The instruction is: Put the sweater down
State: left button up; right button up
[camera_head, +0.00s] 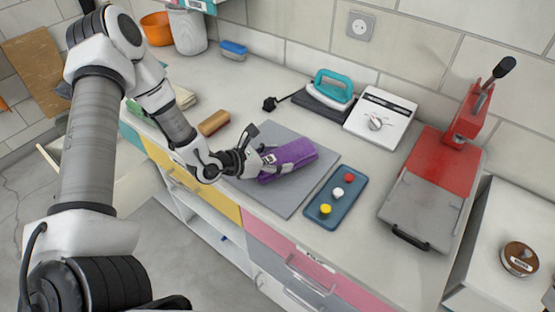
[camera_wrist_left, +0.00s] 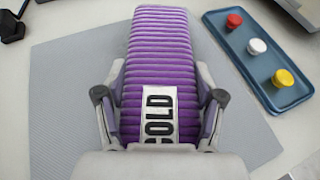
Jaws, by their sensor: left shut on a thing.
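The sweater is a folded purple ribbed bundle (camera_head: 290,158) over the grey mat (camera_head: 285,203) on the counter. In the left wrist view the purple sweater (camera_wrist_left: 160,50) lies lengthwise between the fingers and bears a white label reading "COLD". My left gripper (camera_head: 262,163) is shut on its near end, with one finger on each side in the left wrist view (camera_wrist_left: 158,108). The sweater is at or just above the mat; I cannot tell whether it touches. My right gripper is not in view.
Right of the mat is a blue tray (camera_head: 323,220) with red, white and yellow knobs. Behind are a teal iron (camera_head: 333,85) and a white dial device (camera_head: 380,120). A red heat press (camera_head: 425,195) stands farther right. A brown block (camera_head: 214,123) lies left of the mat.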

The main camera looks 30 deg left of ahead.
pick_arm(q)
jog(key=shift+w+f, duration=0.1)
jog(key=shift+f, duration=0.35)
jog(key=o, duration=1.4)
jog(key=shift+c, duration=0.2)
jog(key=shift+r, duration=0.1)
